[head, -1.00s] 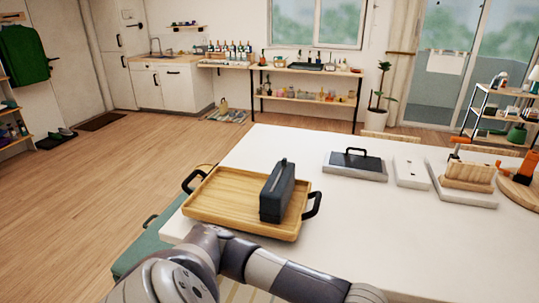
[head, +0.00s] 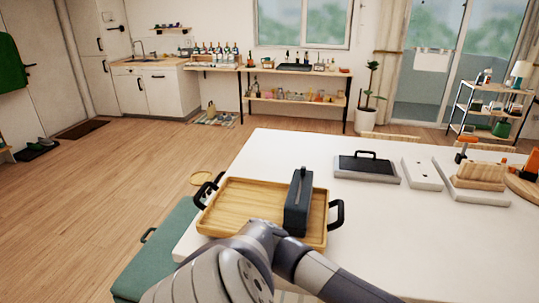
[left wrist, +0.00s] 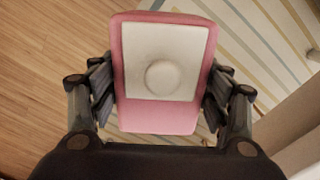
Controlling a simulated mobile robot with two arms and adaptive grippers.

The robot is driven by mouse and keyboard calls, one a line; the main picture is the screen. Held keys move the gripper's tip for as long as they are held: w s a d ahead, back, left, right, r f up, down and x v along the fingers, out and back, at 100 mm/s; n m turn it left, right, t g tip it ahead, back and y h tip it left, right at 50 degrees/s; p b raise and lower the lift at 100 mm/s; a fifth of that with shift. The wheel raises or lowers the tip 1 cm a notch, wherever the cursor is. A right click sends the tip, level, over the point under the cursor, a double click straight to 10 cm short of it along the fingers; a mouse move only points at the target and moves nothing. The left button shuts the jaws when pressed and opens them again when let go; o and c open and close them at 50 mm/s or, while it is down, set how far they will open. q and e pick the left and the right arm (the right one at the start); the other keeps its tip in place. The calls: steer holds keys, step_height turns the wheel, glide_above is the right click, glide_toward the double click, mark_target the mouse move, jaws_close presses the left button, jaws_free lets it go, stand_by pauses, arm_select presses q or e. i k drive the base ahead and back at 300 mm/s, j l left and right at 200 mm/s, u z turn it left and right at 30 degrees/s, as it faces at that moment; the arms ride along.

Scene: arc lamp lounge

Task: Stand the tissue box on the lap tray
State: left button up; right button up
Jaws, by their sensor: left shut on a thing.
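My left gripper (left wrist: 160,85) is shut on a pink box (left wrist: 160,120) with a white panel and a round white bump, its fingers on both sides. I take this to be the tissue box, but cannot be sure. It is held over the floor and hidden in the head view. The wooden lap tray (head: 245,203) with black handles lies on the white table's near left corner. A dark grey upright box (head: 298,208) stands on its right part; the tray's left part is bare.
The white table (head: 400,235) has a clear middle. A grey slab with a black handle (head: 367,169), a white panel (head: 422,173) and a wooden block stand (head: 478,178) are along its far side. A green bench (head: 155,255) stands left of the table. A striped rug (left wrist: 245,30) lies below.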

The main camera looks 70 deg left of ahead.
mark_target(246, 208)
steer(key=k+j+z, duration=0.4)
steer(key=k+j, duration=0.9)
steer(key=j, duration=0.1)
